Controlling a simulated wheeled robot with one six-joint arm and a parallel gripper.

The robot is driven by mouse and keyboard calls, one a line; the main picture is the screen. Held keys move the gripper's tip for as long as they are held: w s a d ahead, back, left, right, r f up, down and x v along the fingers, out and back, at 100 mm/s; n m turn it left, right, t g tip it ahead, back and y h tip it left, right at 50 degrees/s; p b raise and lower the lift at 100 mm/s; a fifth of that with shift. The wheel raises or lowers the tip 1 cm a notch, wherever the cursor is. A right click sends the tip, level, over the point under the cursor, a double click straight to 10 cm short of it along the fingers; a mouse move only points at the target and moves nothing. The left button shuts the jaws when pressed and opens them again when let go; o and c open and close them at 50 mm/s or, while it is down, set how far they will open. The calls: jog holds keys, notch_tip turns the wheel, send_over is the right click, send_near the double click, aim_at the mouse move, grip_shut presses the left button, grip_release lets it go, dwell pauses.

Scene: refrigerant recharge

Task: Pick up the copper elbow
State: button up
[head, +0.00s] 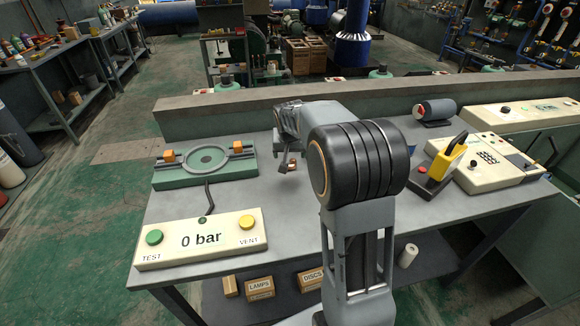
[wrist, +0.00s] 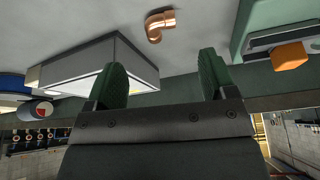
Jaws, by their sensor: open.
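The copper elbow (wrist: 158,24) lies on the grey table top (wrist: 190,40) in the wrist view, beyond my fingertips and roughly centred between them. In the head view a small copper-coloured bit, likely the elbow (head: 292,166), shows beside my gripper (head: 290,168), mostly hidden by it. In the wrist view my gripper (wrist: 162,75) is open, with its two green-padded fingers apart and nothing between them. The elbow is apart from both fingers.
A green fixture (head: 205,165) with orange blocks stands left of my gripper. The "0 bar" panel (head: 198,240) is at the front left. A yellow-handled device (head: 450,155) and a keypad unit (head: 490,165) stand at the right. A raised ledge (head: 220,112) runs behind.

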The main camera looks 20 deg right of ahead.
aim_at(290, 166)
jog(key=shift+x, duration=4.6)
jog(key=shift+s, duration=0.1)
jog(key=shift+c, duration=0.2)
jog(key=c, duration=0.9)
jog(key=shift+r, duration=0.15)
jog(key=shift+c, duration=0.2)
